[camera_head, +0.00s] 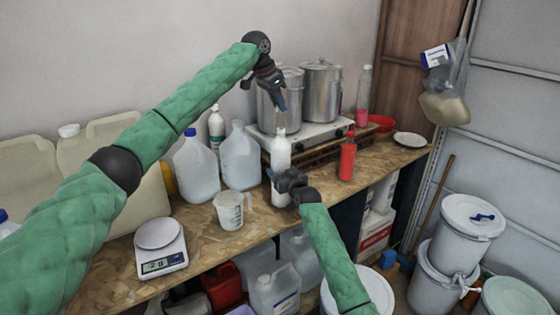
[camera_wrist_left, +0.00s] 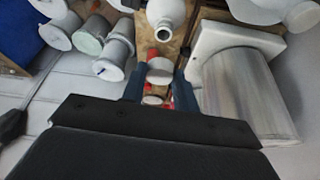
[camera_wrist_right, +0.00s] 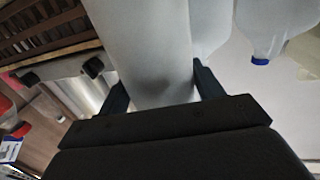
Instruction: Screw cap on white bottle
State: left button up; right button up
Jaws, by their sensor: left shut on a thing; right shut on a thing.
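The white bottle (camera_head: 280,153) stands upright at the front of the workbench, with its open neck bare in the left wrist view (camera_wrist_left: 165,31). My right gripper (camera_head: 283,180) is shut around its lower body; the bottle fills the space between the fingers in the right wrist view (camera_wrist_right: 150,60). My left gripper (camera_head: 282,106) is above the bottle, pointing down. It is shut on a small white cap (camera_wrist_left: 160,71), seen between its fingertips. The cap is apart from the neck. Its underside is hidden.
A red bottle (camera_head: 347,158) stands right of the white bottle. Steel pots (camera_head: 321,90) on a stove (camera_head: 320,131) stand behind. Clear jugs (camera_head: 240,157), a measuring cup (camera_head: 229,212) and a scale (camera_head: 160,243) are to the left. White drums (camera_head: 467,222) stand on the floor at right.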

pick_arm(q)
send_over(278, 129)
jog(key=s, duration=0.1)
jog(key=shift+f, duration=2.25)
jog(key=shift+f, duration=0.9)
jog(key=shift+f, duration=0.55)
